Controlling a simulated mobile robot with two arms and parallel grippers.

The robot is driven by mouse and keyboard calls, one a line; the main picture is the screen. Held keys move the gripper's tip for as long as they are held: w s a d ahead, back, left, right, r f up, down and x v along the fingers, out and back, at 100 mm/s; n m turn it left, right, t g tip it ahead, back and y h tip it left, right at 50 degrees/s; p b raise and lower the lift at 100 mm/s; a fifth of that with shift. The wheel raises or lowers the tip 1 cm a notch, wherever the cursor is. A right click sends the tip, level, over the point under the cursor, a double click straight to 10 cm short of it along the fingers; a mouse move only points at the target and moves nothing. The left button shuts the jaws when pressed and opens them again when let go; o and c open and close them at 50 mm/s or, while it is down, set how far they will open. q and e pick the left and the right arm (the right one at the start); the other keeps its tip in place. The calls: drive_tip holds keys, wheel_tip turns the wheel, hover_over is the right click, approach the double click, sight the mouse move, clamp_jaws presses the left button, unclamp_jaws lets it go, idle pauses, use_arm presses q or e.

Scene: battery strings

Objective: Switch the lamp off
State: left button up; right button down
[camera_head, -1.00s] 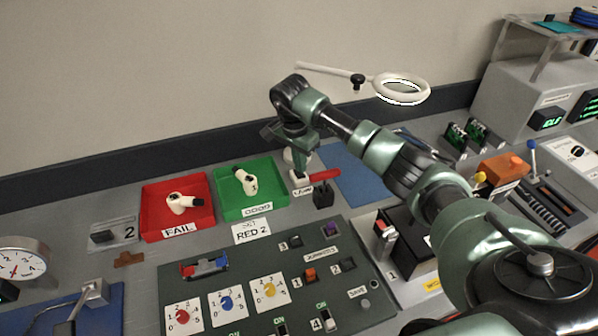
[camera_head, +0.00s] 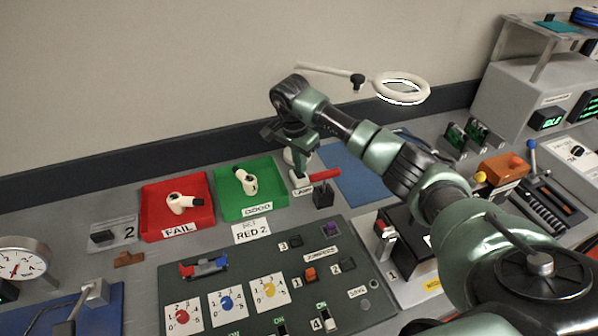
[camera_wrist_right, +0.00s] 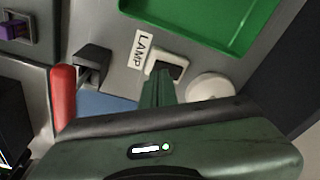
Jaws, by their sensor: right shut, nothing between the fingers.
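The ring lamp (camera_head: 400,88) hangs on a thin pale arm against the back wall. A bright white band shows along its ring. The lamp switch, with a white frame and a dark rocker, shows in the right wrist view (camera_wrist_right: 168,62) beside a LAMP label (camera_wrist_right: 142,47). My right gripper (camera_head: 299,168) is shut and empty, pointing down at this switch. In the right wrist view its green fingers (camera_wrist_right: 160,85) end at the dark rocker and hide part of it. I cannot tell whether they press on it. My left gripper is not in view.
A green tray (camera_head: 222,212) and a red tray (camera_head: 150,236) stand left of the switch. A red-handled lever (camera_head: 325,175) is close by on its right. A round white knob (camera_wrist_right: 208,86) is beside the fingers. A control panel (camera_head: 240,262) lies in front.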

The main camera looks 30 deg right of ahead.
sight(300, 175)
drive_tip(key=shift+f+b, duration=0.6)
drive_tip(key=shift+f, duration=0.25)
drive_tip(key=shift+r, duration=0.15)
drive_tip(key=shift+r+p, duration=2.25)
drive_tip(key=shift+r, duration=1.15)
